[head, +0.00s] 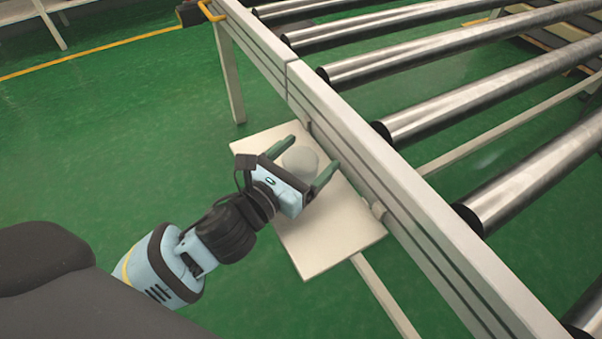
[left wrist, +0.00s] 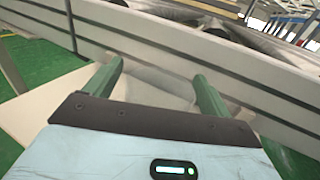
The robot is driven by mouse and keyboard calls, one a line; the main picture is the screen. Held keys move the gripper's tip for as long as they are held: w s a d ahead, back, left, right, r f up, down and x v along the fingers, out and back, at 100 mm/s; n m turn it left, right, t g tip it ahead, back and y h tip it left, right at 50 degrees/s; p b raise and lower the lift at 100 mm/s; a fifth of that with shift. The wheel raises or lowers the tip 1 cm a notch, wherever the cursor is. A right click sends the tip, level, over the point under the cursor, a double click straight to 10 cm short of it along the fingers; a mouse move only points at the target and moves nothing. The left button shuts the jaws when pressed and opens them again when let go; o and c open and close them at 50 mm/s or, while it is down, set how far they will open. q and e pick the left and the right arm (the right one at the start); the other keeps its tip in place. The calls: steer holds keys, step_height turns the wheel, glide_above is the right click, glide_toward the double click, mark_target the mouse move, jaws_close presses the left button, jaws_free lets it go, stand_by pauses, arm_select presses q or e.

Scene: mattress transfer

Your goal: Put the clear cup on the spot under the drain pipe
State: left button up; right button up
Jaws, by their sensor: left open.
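The clear cup (head: 300,158) is a pale, see-through round shape at the white board (head: 335,232) beside the conveyor. My left gripper (head: 318,145) is open, with its two green fingers on either side of the cup. In the left wrist view the cup (left wrist: 158,88) shows faintly between the fingers, partly hidden by the gripper body. I cannot tell whether the fingers touch it. My right gripper is not in view.
The conveyor's pale side rail (head: 400,205) runs close past the board and the fingertips. Steel rollers (head: 470,100) lie beyond it. A conveyor leg (head: 230,75) stands behind the board. Green floor (head: 110,150) is clear at the left.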

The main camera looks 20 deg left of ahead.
arm_select(q)
steer(key=shift+w, duration=0.2)
steer(key=shift+c, duration=0.4)
steer(key=c, duration=1.1)
steer(key=shift+o, duration=0.2)
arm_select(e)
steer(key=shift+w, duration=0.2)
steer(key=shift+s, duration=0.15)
